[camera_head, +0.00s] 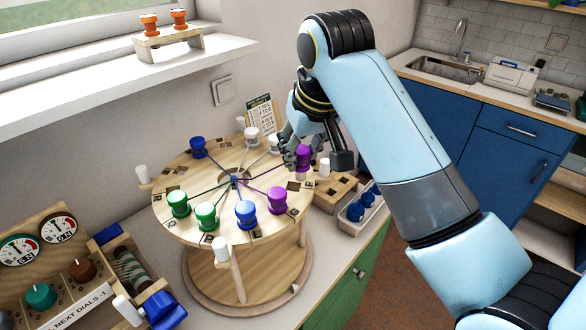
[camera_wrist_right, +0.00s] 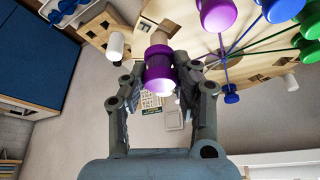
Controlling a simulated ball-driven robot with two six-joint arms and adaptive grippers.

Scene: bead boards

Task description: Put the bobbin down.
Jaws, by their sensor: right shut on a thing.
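My right gripper (camera_head: 303,146) is shut on a purple bobbin (camera_head: 303,166) at the right side of the round wooden braiding stand (camera_head: 178,168). In the right wrist view the held bobbin (camera_wrist_right: 158,72) sits between both fingers (camera_wrist_right: 157,88). A thread seems to run from it toward the stand's middle. Whether its base touches the disc I cannot tell. A second purple bobbin (camera_head: 277,200) stands on the disc near it. Blue bobbins (camera_head: 246,214), green bobbins (camera_head: 179,204) and white bobbins (camera_head: 252,136) stand around the rim. My left gripper is not in view.
White-topped pegs (camera_head: 221,250) stick out around the disc. A tray with blue spools (camera_head: 352,212) and a wooden block with holes (camera_head: 333,190) lie right of the stand. A dial panel (camera_head: 60,285) is at lower left. A shelf (camera_head: 110,70) overhangs the back left.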

